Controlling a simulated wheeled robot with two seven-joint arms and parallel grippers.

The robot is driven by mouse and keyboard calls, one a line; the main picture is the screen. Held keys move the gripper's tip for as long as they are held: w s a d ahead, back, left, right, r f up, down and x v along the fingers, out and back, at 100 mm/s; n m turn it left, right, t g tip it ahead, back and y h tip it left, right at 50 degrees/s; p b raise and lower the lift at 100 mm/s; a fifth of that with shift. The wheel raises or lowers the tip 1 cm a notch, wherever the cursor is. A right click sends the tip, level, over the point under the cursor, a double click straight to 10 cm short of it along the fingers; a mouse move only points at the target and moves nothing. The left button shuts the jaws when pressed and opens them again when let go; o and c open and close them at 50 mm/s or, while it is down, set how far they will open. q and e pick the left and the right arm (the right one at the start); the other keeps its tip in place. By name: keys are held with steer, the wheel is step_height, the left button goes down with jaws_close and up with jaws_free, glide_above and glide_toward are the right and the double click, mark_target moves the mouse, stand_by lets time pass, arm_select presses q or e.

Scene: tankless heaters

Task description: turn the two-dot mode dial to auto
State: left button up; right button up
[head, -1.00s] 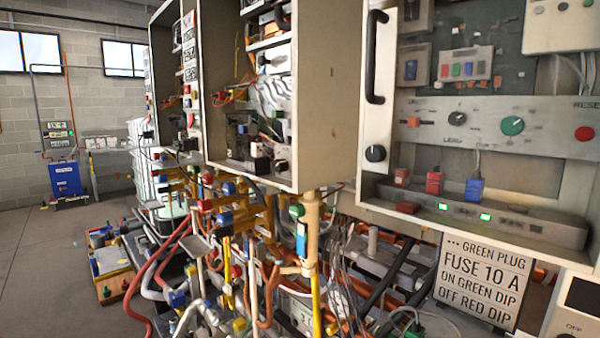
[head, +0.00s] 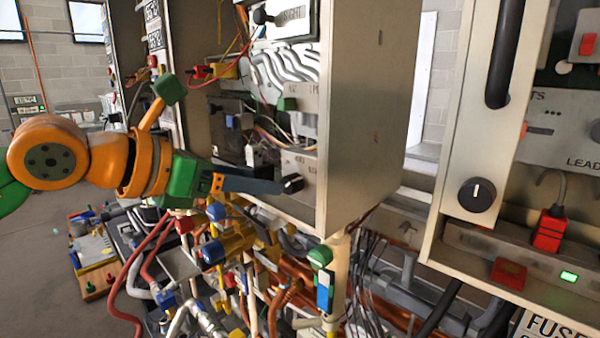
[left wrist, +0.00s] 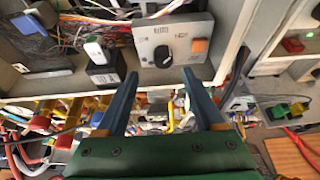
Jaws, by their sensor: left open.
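A black mode dial (head: 292,183) sits on a light grey plate low inside the open middle cabinet. In the left wrist view the dial (left wrist: 163,56) has a pale pointer line, and an orange square button (left wrist: 200,45) is to its right. The dots and lettering on the plate are too small to read. My left gripper (head: 278,187) reaches in from the left, its fingertips close to the dial. In the left wrist view the left gripper (left wrist: 160,76) is open, with one finger to each side below the dial and nothing between them. I cannot tell whether it touches the dial.
The cabinet's side wall (head: 365,120) stands right of the dial. A second cabinet door with a black knob (head: 477,195) and a handle (head: 505,50) is farther right. Pipes and valves crowd below, including a blue-and-yellow valve (head: 225,247). Loose wires hang inside the cabinet.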

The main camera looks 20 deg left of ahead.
mark_target(286, 186)
arm_select(q)
steer(key=x, duration=0.2)
steer(key=p+x, duration=0.1)
steer(key=x, duration=0.2)
steer(key=shift+d+r+p, duration=0.1)
steer(key=shift+d+p, duration=0.2)
steer(key=shift+d, duration=0.1)
steer(key=shift+w+a+f, duration=0.1)
steer(key=shift+w+f, duration=0.1)
steer(key=shift+w, duration=0.05)
steer(key=shift+s+r, duration=0.1)
steer(key=shift+s, duration=0.1)
steer(key=c, duration=0.3)
jaws_close()
